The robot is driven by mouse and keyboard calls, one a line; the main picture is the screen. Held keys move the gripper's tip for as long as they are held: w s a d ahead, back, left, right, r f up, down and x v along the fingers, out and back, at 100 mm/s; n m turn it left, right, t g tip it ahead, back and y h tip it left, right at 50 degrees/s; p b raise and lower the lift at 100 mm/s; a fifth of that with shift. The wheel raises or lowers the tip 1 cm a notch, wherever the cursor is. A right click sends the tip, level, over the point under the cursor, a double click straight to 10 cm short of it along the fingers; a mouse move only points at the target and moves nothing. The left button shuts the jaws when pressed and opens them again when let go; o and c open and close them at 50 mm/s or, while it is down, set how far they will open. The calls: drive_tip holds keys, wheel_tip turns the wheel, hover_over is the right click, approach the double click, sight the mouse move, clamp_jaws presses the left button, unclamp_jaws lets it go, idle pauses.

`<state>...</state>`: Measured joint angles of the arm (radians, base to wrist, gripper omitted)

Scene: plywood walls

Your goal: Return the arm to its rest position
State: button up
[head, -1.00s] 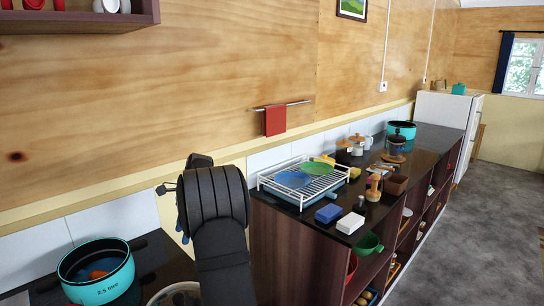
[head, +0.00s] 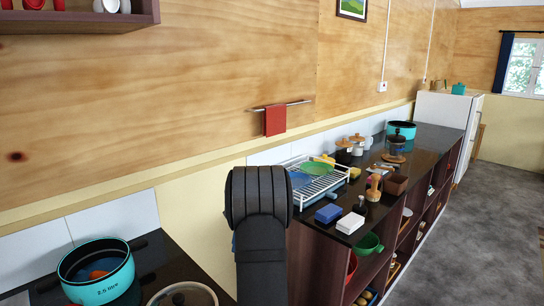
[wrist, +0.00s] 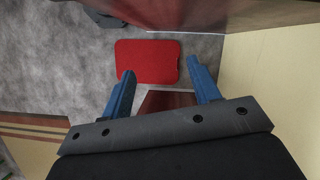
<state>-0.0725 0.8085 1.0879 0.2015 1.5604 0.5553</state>
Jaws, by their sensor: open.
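My arm stands up in the middle of the head view, black and folded, between the stove counter and the dish rack counter. My gripper shows in the wrist view (wrist: 163,88) with two blue fingers wide apart and nothing between them. It points down toward the grey floor, where a flat red object (wrist: 147,61) lies beyond the fingertips. In the head view the fingers are hidden behind the arm.
A turquoise pot (head: 97,270) and a glass lid (head: 183,295) are on the left counter. A white dish rack (head: 316,180) with plates stands on the right counter, near a blue sponge (head: 328,213). A red towel (head: 275,120) hangs on the wall.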

drive_tip(key=s+d+f+n+h, duration=0.1)
drive_tip(key=s+d+f+n, duration=0.1)
drive_tip(key=s+d+f, duration=0.2)
drive_tip(key=s+d+f+n, duration=0.3)
drive_tip(key=s+d+f, duration=0.1)
drive_tip(key=f, duration=0.7)
drive_tip(key=shift+d+f+g+h, duration=0.2)
drive_tip(key=shift+g+h, duration=0.2)
drive_tip(key=s+d+r+m+t+h, duration=0.2)
drive_tip(key=s+d+r+t+h, duration=0.15)
drive_tip(key=s+d+r, duration=0.85)
drive_tip(key=s+d+r+m+t+h, duration=0.2)
drive_tip(key=s+d+r+t, duration=0.3)
drive_tip(key=s+d+r, duration=0.7)
drive_tip(key=s+a+f+y, duration=0.1)
drive_tip(key=s+a+f, duration=0.1)
drive_tip(key=s+a, duration=0.3)
drive_tip(key=s+a+f+y, duration=0.2)
drive_tip(key=s+a, duration=0.3)
drive_tip(key=a, duration=0.6)
drive_tip(key=shift+a+f+t, duration=0.3)
drive_tip(key=shift+f+t, duration=0.1)
drive_tip(key=shift+t, duration=0.05)
